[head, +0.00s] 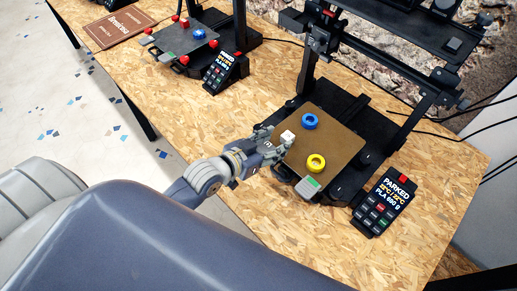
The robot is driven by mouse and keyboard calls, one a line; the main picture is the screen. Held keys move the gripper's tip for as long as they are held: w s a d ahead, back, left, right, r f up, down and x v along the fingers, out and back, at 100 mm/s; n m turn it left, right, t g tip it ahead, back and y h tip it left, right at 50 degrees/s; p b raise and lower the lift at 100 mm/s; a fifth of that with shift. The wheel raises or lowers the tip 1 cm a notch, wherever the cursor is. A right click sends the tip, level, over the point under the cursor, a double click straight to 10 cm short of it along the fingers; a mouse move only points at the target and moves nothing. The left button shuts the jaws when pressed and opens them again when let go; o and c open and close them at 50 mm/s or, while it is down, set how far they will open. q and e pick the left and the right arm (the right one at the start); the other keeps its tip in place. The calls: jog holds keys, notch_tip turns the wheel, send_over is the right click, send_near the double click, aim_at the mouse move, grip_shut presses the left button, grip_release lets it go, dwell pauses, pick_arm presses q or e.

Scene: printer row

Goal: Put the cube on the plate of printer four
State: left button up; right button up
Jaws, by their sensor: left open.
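A small white cube (288,137) sits at the left edge of the brown plate (343,131) of the nearer black printer. My left gripper (280,146) reaches in from the left, right at the cube. Its jaws are open; whether the cube lies between the fingertips or just beyond them I cannot tell. No printer number is readable. My right gripper is out of view.
A display box (383,201) reading "PARKED" stands at the printer's front right. Another printer with a grey plate (178,43), holding a blue piece (199,34), stands farther left, with its own display (222,73). A brown sign (121,27) lies beside it. Bare wooden table (225,120) lies between the printers.

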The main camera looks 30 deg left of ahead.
pick_arm(q)
jog(key=v, duration=0.7)
jog(key=shift+s+b, duration=0.2)
jog(key=shift+b, duration=0.15)
jog(key=shift+r, duration=0.1)
